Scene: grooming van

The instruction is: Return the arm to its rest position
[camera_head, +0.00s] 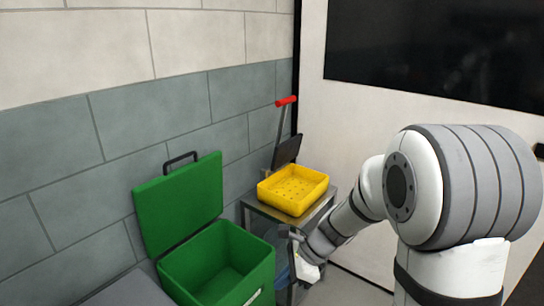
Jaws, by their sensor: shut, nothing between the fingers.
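My arm (465,190), white and grey, fills the right side of the view. It reaches down and left from its large shoulder joint. My gripper (296,237) is small at the arm's far end, shut and empty. It is in front of the right side of a small metal table (257,207), below the yellow tray. I cannot tell whether it touches the table.
A yellow perforated tray (292,206) stands on the metal table. A red-handled tool (283,130) with a dark head stands behind it. A green box (221,278) with its lid (180,205) raised stands at the lower left. A tiled wall (150,115) closes the left.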

